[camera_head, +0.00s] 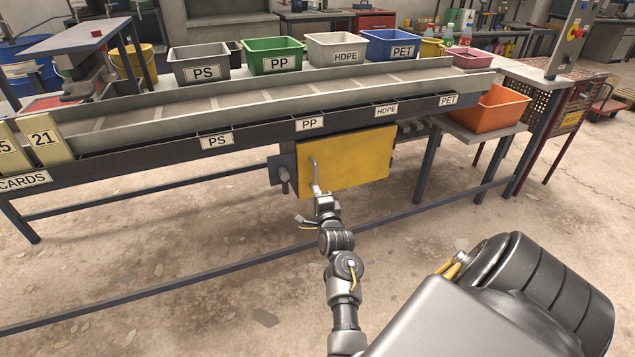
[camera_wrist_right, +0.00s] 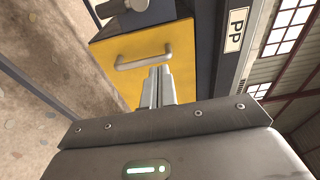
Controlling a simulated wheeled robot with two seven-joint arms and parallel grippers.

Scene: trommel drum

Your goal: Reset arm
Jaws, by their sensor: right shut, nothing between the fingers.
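My right gripper (camera_head: 319,190) is in front of the yellow panel (camera_head: 352,165) under the trommel line's long conveyor. In the right wrist view its two fingers (camera_wrist_right: 158,74) are together with nothing between them. The fingertips overlap the right part of the panel's metal bar handle (camera_wrist_right: 143,61) there. I cannot tell whether they touch it. The panel also fills the middle of the wrist view (camera_wrist_right: 185,42). My left gripper is not in view.
The conveyor frame (camera_head: 250,138) carries PS, PP, HDPE and PET labels. A grey PS bin (camera_head: 200,73), green PP bin (camera_head: 272,65), white HDPE bin (camera_head: 340,56) and blue PET bin (camera_head: 393,51) stand behind it. An orange bin (camera_head: 500,115) sits at the right. A low rail (camera_head: 190,285) crosses the floor.

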